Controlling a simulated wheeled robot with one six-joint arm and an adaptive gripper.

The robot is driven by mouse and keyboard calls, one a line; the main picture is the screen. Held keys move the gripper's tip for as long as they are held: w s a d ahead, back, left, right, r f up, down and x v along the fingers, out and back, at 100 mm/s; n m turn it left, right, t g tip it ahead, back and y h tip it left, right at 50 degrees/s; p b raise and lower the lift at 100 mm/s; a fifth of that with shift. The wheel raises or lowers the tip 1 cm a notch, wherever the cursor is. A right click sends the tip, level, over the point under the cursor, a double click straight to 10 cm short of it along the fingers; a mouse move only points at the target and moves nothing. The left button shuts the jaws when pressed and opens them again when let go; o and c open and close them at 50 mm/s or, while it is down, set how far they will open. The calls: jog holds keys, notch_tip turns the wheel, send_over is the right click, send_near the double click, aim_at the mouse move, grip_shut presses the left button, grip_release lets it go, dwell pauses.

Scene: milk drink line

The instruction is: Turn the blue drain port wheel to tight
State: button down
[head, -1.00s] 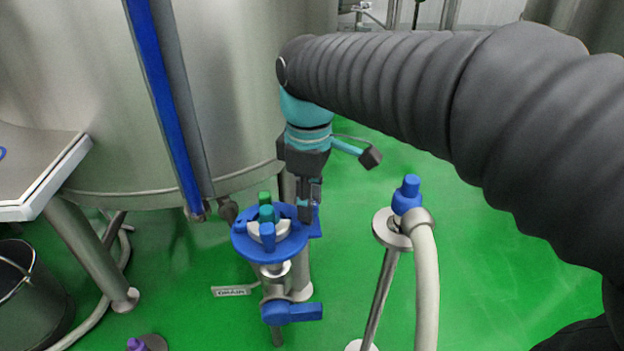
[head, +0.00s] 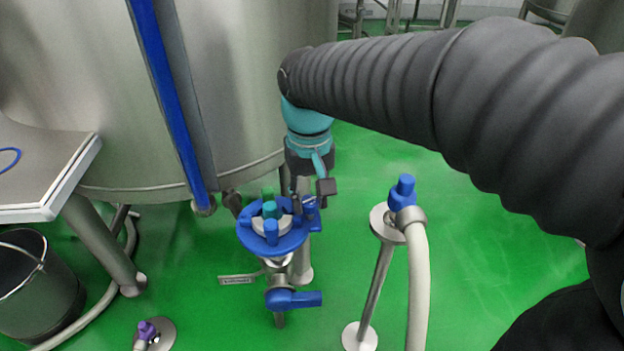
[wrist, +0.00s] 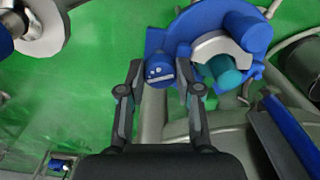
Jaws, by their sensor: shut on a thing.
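The blue drain port wheel (head: 250,241) lies flat on top of a metal drain fitting in front of the tank. Blue, teal and green upright knobs and a pale curved piece show at its middle. In the wrist view the wheel (wrist: 199,23) is at the top right, partly cut off. My gripper (head: 304,204) reaches down at the wheel's right rim. In the wrist view my gripper (wrist: 159,72) is shut on a round blue knob with pale dots (wrist: 158,73) at the wheel's edge, one finger on each side. Any tight mark cannot be read.
A blue-handled valve (head: 292,299) sits below the wheel. A hose post with a blue cap (head: 403,190) stands at the right. A steel tank (head: 250,90) is behind, a table (head: 50,190) and bucket (head: 38,285) at the left. Green floor is open at the right.

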aim_at(310, 200)
jog(key=m+p, duration=0.1)
jog(key=m, duration=0.4)
dwell(0.6)
jog(key=c, duration=0.8)
grip_release()
notch_tip(310, 200, up, 12)
